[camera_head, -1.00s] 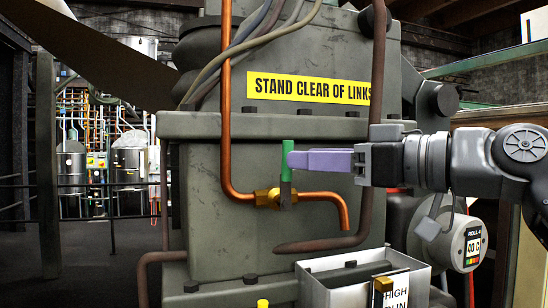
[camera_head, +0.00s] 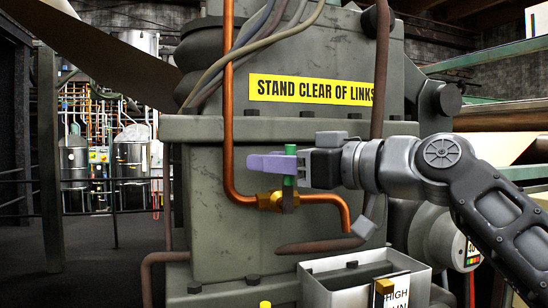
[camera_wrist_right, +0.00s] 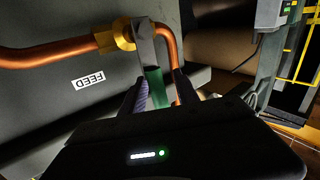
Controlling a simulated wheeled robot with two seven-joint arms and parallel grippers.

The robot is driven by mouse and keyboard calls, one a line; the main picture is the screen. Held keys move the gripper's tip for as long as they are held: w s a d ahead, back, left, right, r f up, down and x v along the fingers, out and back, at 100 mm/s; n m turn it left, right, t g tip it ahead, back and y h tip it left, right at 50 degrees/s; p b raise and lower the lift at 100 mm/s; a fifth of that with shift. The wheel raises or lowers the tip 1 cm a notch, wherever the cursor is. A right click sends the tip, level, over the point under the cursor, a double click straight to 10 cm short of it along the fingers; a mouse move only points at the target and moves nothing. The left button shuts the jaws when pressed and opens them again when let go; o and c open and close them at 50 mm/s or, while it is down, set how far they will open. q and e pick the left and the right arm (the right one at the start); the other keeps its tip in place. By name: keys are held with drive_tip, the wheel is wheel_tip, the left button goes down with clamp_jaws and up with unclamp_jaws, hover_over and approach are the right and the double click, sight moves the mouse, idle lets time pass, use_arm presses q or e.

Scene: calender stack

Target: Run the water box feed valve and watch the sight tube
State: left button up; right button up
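The feed valve has a brass body (camera_head: 270,201) on a copper pipe (camera_head: 228,110) and an upright lever with a green grip (camera_head: 290,181). My right gripper (camera_head: 272,163) is at the green grip, its purple near finger crossing in front of it. In the right wrist view the green grip (camera_wrist_right: 156,90) stands between the two fingers (camera_wrist_right: 162,90), with a gap at the right finger. The water box (camera_head: 318,292) is an open grey box below, its label partly cut off. I cannot make out a sight tube for certain. My left gripper is out of view.
A "FEED" label (camera_wrist_right: 88,80) is on the panel beside the valve. A dark brown pipe (camera_head: 379,80) runs down right of the valve and bends left beneath it. A yellow "STAND CLEAR OF LINKS" sign (camera_head: 310,89) is above. Open floor (camera_head: 100,265) lies left.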

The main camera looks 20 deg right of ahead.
clamp_jaws()
idle(0.3)
idle(1.1)
